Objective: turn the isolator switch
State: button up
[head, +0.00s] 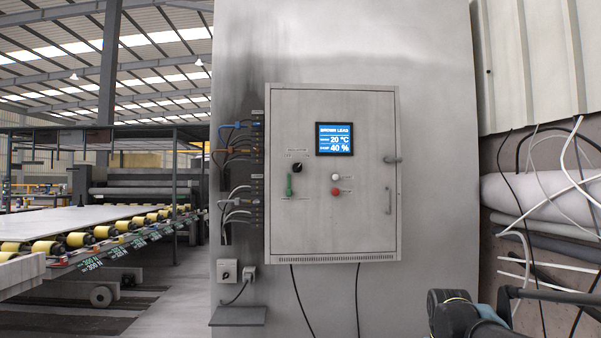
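The isolator switch (297,168) looks like a small round black knob on the grey cabinet door, under a small label that seems to read isolator. Its exact pointer angle is too small to tell. The grey cabinet (350,225) is shut and mounted on a pale wall panel. Part of my dark arm shows at the bottom right, below and to the right of the cabinet and apart from it. I cannot make out my gripper's fingers in this view.
A small shelf (237,316) juts out below left. A roller conveyor (75,240) stands left.

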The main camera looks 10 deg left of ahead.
aim_at(297, 168)
jog(key=z, duration=0.05)
jog(key=i, duration=1)
jog(key=u, duration=0.05)
